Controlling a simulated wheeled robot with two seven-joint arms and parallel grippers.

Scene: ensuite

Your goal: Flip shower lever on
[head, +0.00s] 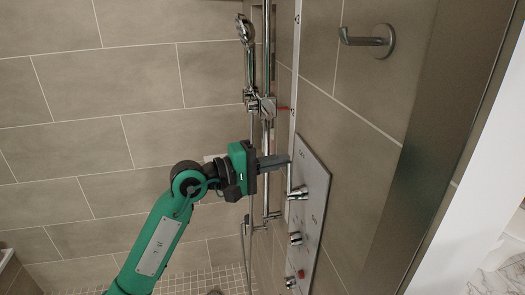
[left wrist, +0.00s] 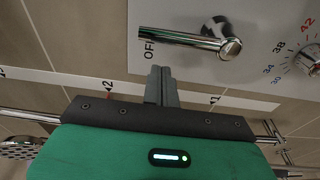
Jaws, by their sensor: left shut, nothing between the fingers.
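The shower control panel (head: 313,205) is a pale metal plate on the tiled wall, right of centre in the head view. Its chrome lever (head: 298,193) sits near the panel's upper end. In the left wrist view the lever (left wrist: 185,40) points left toward the printed "OFF" label. My left gripper (head: 287,160) is shut and empty, its fingertips close to the panel near the lever. In the left wrist view the shut fingers (left wrist: 160,75) are just below the lever bar, with a small gap seen between them. My right gripper is out of view.
More chrome knobs (head: 295,238) sit lower on the panel; a numbered dial (left wrist: 307,60) shows in the wrist view. A chrome shower rail (head: 268,60) with a handheld shower head (head: 245,30) stands behind my gripper. A wall hook (head: 370,40) is at upper right.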

